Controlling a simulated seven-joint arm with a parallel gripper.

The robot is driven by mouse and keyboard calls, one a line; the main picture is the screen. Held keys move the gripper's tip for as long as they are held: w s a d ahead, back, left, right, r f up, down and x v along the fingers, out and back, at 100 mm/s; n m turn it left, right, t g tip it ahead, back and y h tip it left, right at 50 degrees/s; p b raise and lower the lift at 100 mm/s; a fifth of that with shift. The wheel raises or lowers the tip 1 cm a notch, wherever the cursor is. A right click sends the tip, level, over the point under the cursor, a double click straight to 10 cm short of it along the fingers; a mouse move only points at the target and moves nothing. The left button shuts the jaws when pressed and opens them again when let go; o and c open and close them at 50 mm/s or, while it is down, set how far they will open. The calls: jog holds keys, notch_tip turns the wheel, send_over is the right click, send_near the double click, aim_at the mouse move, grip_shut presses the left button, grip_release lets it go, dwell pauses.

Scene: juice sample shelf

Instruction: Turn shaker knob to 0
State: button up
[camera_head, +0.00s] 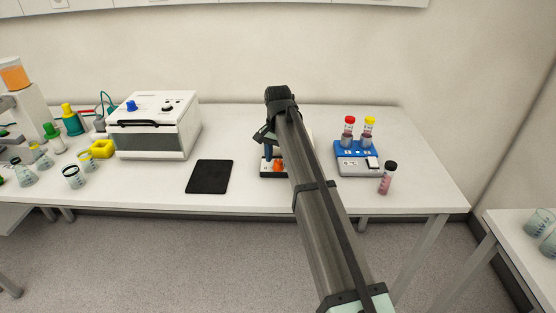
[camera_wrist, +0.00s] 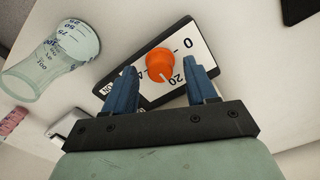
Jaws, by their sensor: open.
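The orange shaker knob (camera_wrist: 161,63) stands on a white dial face with the marks 0 and 20 in the wrist view. The dial is on the black-edged front of the shaker (camera_wrist: 200,38). In the head view the knob (camera_head: 277,165) shows just left of my arm, which hides most of the shaker. My gripper (camera_wrist: 162,69) is open, with one blue finger on each side of the knob. I cannot tell whether either finger touches it. The knob's exact pointer setting is not clear.
A clear beaker (camera_wrist: 62,62) with blue markings is left of the dial in the wrist view. A black mat (camera_head: 209,177) lies left of the shaker. Right of it are a blue rack (camera_head: 353,155) with capped tubes and a black-capped vial (camera_head: 388,177). A white box (camera_head: 155,125) stands further left.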

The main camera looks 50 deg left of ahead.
jog(key=shift+f, duration=0.6)
jog(key=c, duration=1.1)
